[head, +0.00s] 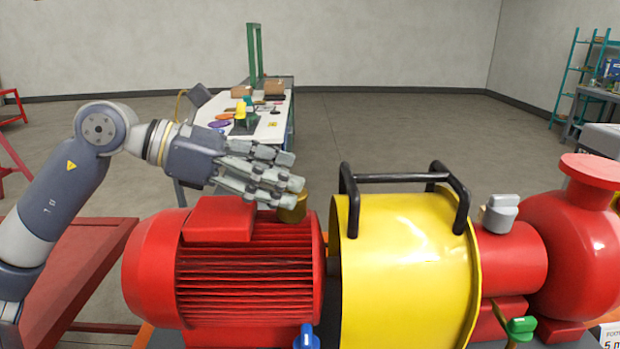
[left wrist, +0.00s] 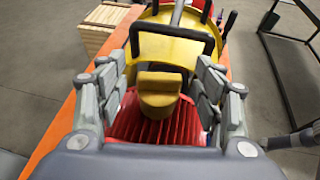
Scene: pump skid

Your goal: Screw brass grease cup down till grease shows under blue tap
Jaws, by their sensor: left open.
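The brass grease cup (head: 293,209) stands at the right end of the red motor (head: 250,262), partly hidden behind my fingers in the head view. In the left wrist view the cup (left wrist: 158,97) shows its flat, winged top. My left gripper (head: 296,190) is open at the cup; in the left wrist view its fingers (left wrist: 162,66) stand on both sides of it, with visible gaps. The blue tap (head: 307,338) is at the bottom edge of the head view, below the motor's right end. I see no grease under it; the area below is cut off. My right gripper is not in view.
A yellow guard (head: 405,270) with a black handle (head: 405,178) stands close to the right of the cup. Further right are a grey-capped fitting (head: 499,213), a green tap (head: 520,327) and the red pump (head: 572,245). A cluttered bench (head: 268,128) stands behind.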

